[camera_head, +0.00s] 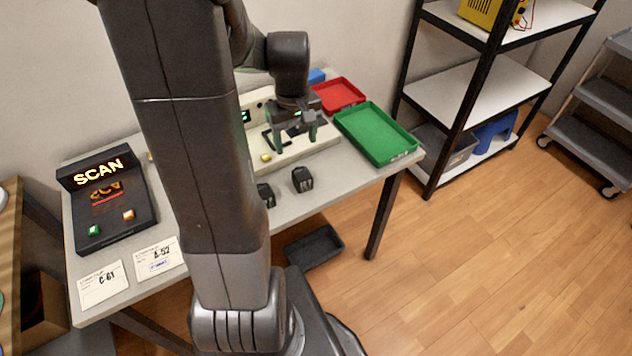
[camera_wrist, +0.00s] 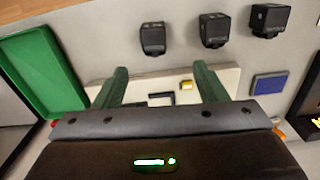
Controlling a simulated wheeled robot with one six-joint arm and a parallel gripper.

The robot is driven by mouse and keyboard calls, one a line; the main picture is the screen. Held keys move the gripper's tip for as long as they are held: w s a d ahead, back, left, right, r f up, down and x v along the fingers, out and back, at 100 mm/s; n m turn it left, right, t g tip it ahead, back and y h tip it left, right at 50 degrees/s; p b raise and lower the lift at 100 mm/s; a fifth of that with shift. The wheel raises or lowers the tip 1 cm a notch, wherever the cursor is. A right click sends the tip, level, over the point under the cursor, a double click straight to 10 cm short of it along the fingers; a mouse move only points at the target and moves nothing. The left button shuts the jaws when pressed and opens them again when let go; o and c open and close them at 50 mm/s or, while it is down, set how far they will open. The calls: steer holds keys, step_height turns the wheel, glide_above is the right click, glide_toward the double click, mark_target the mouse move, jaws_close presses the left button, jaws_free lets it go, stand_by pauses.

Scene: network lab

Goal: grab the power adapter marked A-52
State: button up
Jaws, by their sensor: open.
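Three black power adapters stand on the table. In the wrist view they are a left one (camera_wrist: 153,39), a middle one (camera_wrist: 214,30) and a right one (camera_wrist: 269,20). In the head view I see one adapter (camera_head: 302,179) clearly and another (camera_head: 266,195) partly behind my arm. No marking on them is legible, so I cannot tell which is A-52. A paper card (camera_head: 160,257) at the table's front edge reads A-52. My gripper (camera_head: 291,136) is open and empty above the pale device, behind the adapters; its two green fingers (camera_wrist: 161,82) show in the wrist view.
A pale device (camera_head: 322,140) with a yellow button lies under my gripper. A green tray (camera_head: 376,134) and a red tray (camera_head: 338,95) are to its right. A black SCAN unit (camera_head: 108,205) and a C-61 card (camera_head: 103,284) are at left. A dark bin (camera_head: 314,247) sits below the table.

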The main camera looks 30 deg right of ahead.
mark_target(302, 172)
steer(key=f, duration=0.8)
steer(key=shift+s+d+f, duration=0.1)
steer(key=shift+d+f, duration=0.1)
steer(key=shift+f, duration=0.1)
steer(key=shift+w+d+f, duration=0.15)
steer(key=shift+d+f, duration=0.05)
steer(key=shift+f, duration=0.75)
steer(key=shift+w+d+f, duration=0.1)
steer(key=shift+d+f, duration=0.05)
steer(key=shift+f, duration=1.55)
